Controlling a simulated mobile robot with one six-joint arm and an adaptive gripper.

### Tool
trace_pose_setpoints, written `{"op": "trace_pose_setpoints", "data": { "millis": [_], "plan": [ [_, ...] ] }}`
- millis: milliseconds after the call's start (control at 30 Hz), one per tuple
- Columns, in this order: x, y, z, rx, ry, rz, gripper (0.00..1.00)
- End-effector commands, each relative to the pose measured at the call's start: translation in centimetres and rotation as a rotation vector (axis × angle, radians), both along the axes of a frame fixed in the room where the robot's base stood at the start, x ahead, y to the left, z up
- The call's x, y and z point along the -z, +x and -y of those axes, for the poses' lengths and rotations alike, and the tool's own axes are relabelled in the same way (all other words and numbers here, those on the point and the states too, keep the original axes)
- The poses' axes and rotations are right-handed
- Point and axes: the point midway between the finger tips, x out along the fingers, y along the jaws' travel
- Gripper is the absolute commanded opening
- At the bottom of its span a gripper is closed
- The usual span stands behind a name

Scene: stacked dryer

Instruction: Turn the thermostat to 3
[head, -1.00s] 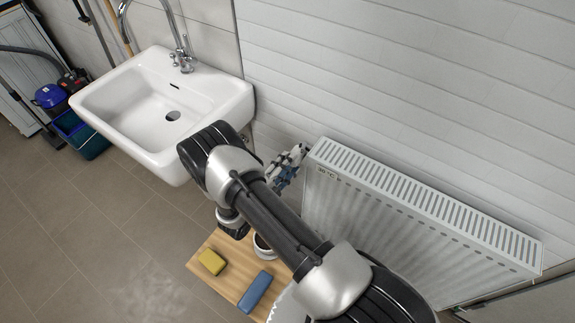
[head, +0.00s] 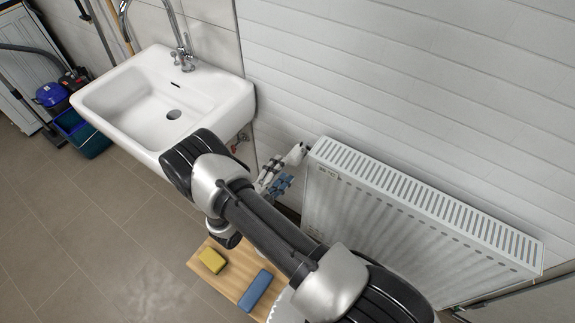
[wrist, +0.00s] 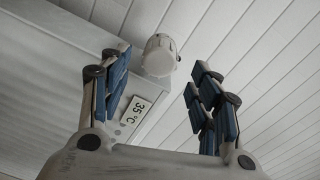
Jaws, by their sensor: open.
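The thermostat is a white rounded knob (head: 297,154) at the upper left corner of the radiator (head: 420,212). In the wrist view the knob (wrist: 160,54) sits beyond the fingertips, roughly between the two fingers. My gripper (head: 274,183) is open, with blue finger pads, and is apart from the knob, below and left of it in the head view. In the wrist view the open fingers (wrist: 160,72) stand wide with nothing between them. I cannot read any number on the knob. A small display (wrist: 135,110) on the radiator seems to read 35 °C.
A white sink (head: 165,105) hangs on the wall at left. A wooden board (head: 235,268) holds a yellow sponge (head: 212,260) and a blue block (head: 255,290) below my arm. A blue vacuum (head: 50,95) and teal bin (head: 82,132) stand at far left.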

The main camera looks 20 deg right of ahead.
Motion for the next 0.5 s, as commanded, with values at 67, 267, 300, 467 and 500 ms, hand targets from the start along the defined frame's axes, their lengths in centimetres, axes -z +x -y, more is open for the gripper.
{"op": "trace_pose_setpoints", "data": {
  "millis": [67, 267, 300, 467, 500],
  "plan": [
    [-0.1, -0.9, -1.8, -0.006, 0.0, 0.001, 0.57],
    [-0.1, -3.0, -5.2, -0.005, 0.001, 0.001, 0.57],
    [-0.2, -3.3, -5.6, -0.003, 0.001, 0.0, 0.57],
    [-0.2, -4.1, -6.9, -0.002, 0.0, 0.0, 0.57],
    [-0.2, -4.3, -7.0, 0.0, 0.001, -0.001, 0.57]
  ]
}}
